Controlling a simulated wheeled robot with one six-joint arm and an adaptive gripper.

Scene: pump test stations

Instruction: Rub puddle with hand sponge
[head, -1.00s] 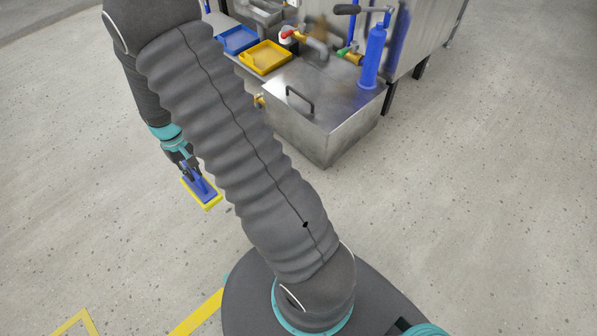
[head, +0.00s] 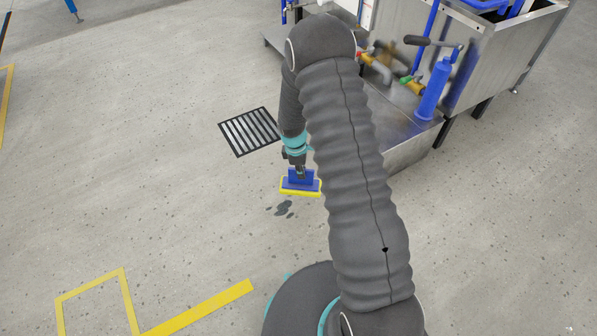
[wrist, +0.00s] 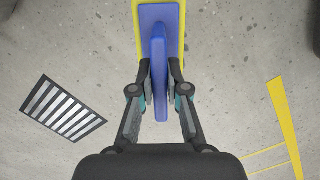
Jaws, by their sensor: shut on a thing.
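My gripper (head: 297,167) is shut on the blue grip of the hand sponge (head: 300,183), which has a blue back and a yellow edge. In the wrist view my gripper (wrist: 160,85) has a finger on each side of the blue handle of the sponge (wrist: 172,22). The puddle (head: 284,208) is a small dark wet patch on the grey floor, just below the sponge in the head view. I cannot tell whether the sponge touches the floor. The puddle is not clearly seen in the wrist view.
A floor drain grate (head: 252,131) lies left of the sponge, also in the wrist view (wrist: 62,108). A metal pump station (head: 405,135) with a blue cylinder (head: 433,90) stands at the right. Yellow floor lines (head: 200,306) run at lower left. Open floor lies left.

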